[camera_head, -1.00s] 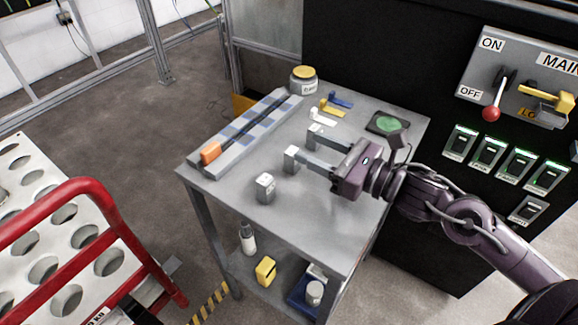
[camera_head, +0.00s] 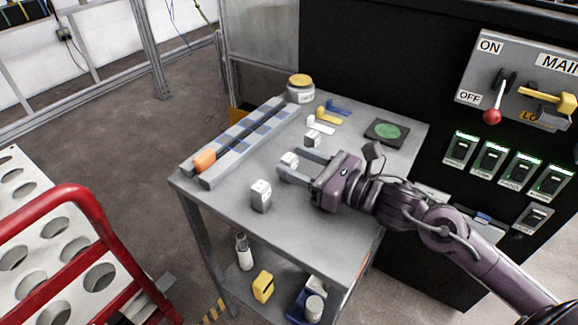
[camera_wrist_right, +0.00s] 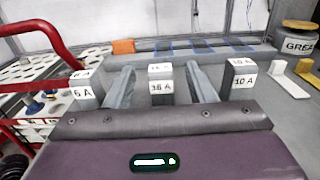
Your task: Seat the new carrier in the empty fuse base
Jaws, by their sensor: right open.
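Three small grey-and-white carriers stand in a row on the grey table: a near one (camera_head: 261,196), a middle one (camera_head: 289,160) and a far one (camera_head: 312,138). In the right wrist view they read 6 A (camera_wrist_right: 85,91), 16 A (camera_wrist_right: 160,86) and 10 A (camera_wrist_right: 242,82). My right gripper (camera_head: 294,163) is open, its fingers level and pointing at the row. The 16 A carrier shows between the two fingers, not gripped. Fuse bases with green lights (camera_head: 488,153) are on the black panel; a lower one (camera_head: 531,214) looks unlit. I cannot tell which is empty. My left gripper is out of view.
A grey rail with an orange block (camera_head: 204,160) runs along the table's left edge. A yellow-lidded grease jar (camera_head: 300,88), small coloured parts (camera_head: 328,117) and a green disc pad (camera_head: 388,132) lie at the back. A red-handled switch (camera_head: 493,115) is on the panel.

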